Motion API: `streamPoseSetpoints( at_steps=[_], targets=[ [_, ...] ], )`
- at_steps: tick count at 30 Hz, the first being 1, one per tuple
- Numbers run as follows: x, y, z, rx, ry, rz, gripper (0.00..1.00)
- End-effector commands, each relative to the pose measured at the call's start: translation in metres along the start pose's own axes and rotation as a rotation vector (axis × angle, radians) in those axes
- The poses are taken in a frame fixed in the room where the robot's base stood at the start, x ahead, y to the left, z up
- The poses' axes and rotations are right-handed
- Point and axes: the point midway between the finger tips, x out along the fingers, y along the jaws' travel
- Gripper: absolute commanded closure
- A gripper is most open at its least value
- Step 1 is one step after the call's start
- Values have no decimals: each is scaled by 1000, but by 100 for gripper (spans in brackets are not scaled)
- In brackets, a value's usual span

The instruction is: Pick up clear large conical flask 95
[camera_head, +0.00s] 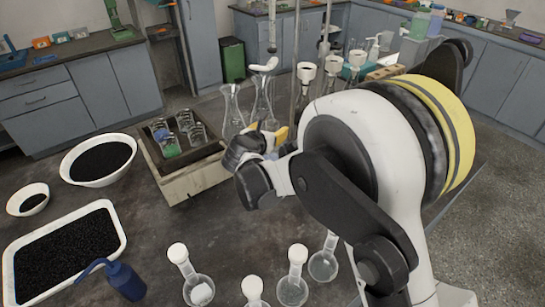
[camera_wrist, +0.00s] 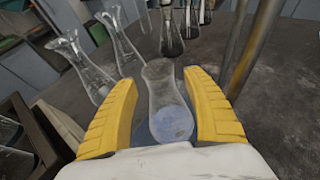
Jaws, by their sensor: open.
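In the wrist view, a clear glass flask (camera_wrist: 165,88) with a narrow waist and a bluish lower part stands between the yellow fingers of my gripper (camera_wrist: 158,95). The gripper is open, with the fingers on either side of the glass; firm contact cannot be made out. Two more clear conical flasks stand to the left, a nearer one (camera_wrist: 82,66) and a farther one (camera_wrist: 121,45). In the head view, my gripper (camera_head: 266,138) is largely hidden by my arm, beside the clear flasks (camera_head: 232,112) (camera_head: 262,100). I can read no number on any flask.
Metal rods (camera_wrist: 250,50) rise close on the right. A tray (camera_head: 192,181) of beakers stands left of my gripper. Several white-topped flasks (camera_head: 305,78) stand behind, and round flasks (camera_head: 200,289) in front. A white tray of black grains (camera_head: 122,232) and a blue bottle (camera_head: 124,281) are front left.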

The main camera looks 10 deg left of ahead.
Motion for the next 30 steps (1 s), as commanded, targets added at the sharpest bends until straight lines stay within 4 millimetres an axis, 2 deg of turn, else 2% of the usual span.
streamPoseSetpoints(
  at_steps=[1, 3, 10, 11, 16, 30],
  targets=[
    [10, -1, -3, 1, 0, -2, 41],
    [18, -1, -2, 0, 0, -1, 41],
    [20, 0, 0, -1, 0, 0, 41],
    [20, 0, 0, -1, 0, 0, 48],
    [20, 0, 0, -1, 0, 0, 100],
    [19, 0, 1, -1, 0, 0, 100]
  ],
)
